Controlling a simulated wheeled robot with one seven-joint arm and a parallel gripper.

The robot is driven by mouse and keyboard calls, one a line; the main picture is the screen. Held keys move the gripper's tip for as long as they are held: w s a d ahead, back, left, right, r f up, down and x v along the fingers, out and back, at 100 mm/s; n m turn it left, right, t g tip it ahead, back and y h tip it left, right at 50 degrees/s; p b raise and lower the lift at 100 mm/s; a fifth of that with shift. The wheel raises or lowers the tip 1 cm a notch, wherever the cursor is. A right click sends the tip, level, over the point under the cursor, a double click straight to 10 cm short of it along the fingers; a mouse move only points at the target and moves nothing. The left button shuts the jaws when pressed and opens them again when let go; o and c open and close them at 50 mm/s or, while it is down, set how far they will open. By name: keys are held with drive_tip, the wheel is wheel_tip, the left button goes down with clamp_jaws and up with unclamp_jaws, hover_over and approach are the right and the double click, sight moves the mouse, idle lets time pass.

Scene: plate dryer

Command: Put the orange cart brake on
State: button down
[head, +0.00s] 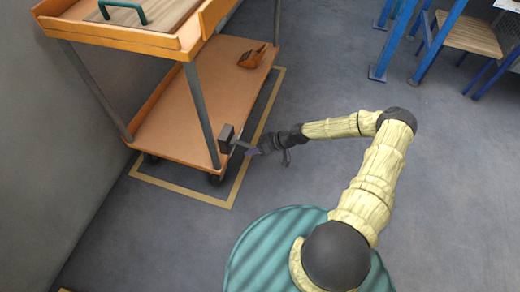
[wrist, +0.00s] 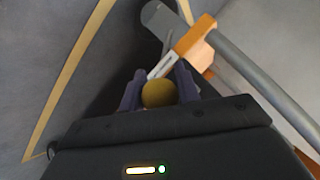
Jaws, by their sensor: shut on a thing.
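The orange cart (head: 185,115) stands at the left in the head view, inside a yellow floor outline. Its brake (head: 227,138) is a dark box at the lower front corner, with a thin pale lever toward my gripper (head: 257,150). In the wrist view, the lever (wrist: 162,67) ends in a yellow ball knob (wrist: 158,93). My gripper (wrist: 158,88) has its two dark fingers on either side of this knob and is shut on it. The exact contact at the knob's far side is hidden.
A grey cart post (wrist: 245,75) runs close beside the fingers on the right. A small brown-orange item (head: 252,57) lies on the lower shelf and a green handle (head: 123,8) shows above. Blue-framed furniture (head: 425,60) stands at the upper right. The floor between is clear.

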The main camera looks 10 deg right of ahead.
drive_tip(key=shift+w+a+f+b, duration=0.15)
drive_tip(key=shift+f+b, duration=0.15)
drive_tip(key=shift+f, duration=0.2)
drive_tip(key=shift+a, duration=0.15)
drive_tip(key=c, duration=1)
unclamp_jaws()
drive_tip(key=shift+c, duration=0.2)
drive_tip(key=p+v, duration=0.6)
drive_tip(key=v, duration=1.1)
drive_tip(key=shift+d+p, duration=0.25)
drive_tip(key=shift+p, duration=0.1)
